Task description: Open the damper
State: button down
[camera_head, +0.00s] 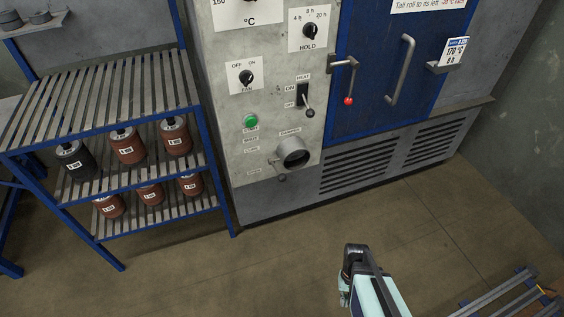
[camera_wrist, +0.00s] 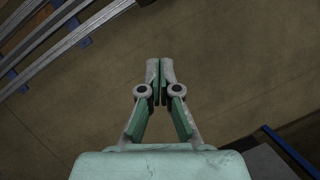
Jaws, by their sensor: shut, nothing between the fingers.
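The damper (camera_head: 293,153) is a round grey pipe opening with a dark inside, low on the grey control panel of the oven. A small label reading DAMPER is above it, and more small labels are to its left. A small dark knob (camera_head: 282,178) is just below the opening. I cannot tell the damper's exact setting. My gripper (camera_wrist: 160,82) is shut and empty in the wrist view, over bare floor. In the head view my arm is at the lower right, well apart from the damper. The damper is not in the wrist view.
The panel also has a green button (camera_head: 251,121), a HEAT lever (camera_head: 304,98) and dials. The blue oven door (camera_head: 375,75) has a red-tipped latch (camera_head: 346,84). A blue rack (camera_head: 191,145) with several labelled cans stands left. Slatted metal (camera_head: 505,297) is at lower right. Floor before the oven is clear.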

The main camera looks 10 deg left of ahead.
jog(key=w+a+r+n+t+p, duration=0.1)
jog(key=w+a+r, duration=0.4)
jog(key=w, duration=0.2)
jog(key=w+a+r+t+p, duration=0.1)
jog(key=w+a+r, duration=0.45)
jog(key=w, duration=0.25)
jog(key=w+a+r+n+t+p, duration=0.1)
jog(key=w+a+r+p, duration=0.1)
jog(key=w+a+r, duration=0.8)
jog(key=a+r, duration=0.1)
jog(key=r, duration=0.4)
jog(key=w+a+r+n+p, duration=0.1)
jog(key=w+a+r, duration=0.3)
jog(key=r, duration=0.5)
jog(key=w+a+r+g+p, duration=0.1)
jog(key=w+a+r, duration=0.4)
jog(key=r, duration=0.4)
jog(key=shift+a+n+y, duration=0.3)
jog(key=shift+a+y, duration=0.05)
jog(key=shift+y, duration=0.05)
jog(key=shift+f, duration=0.1)
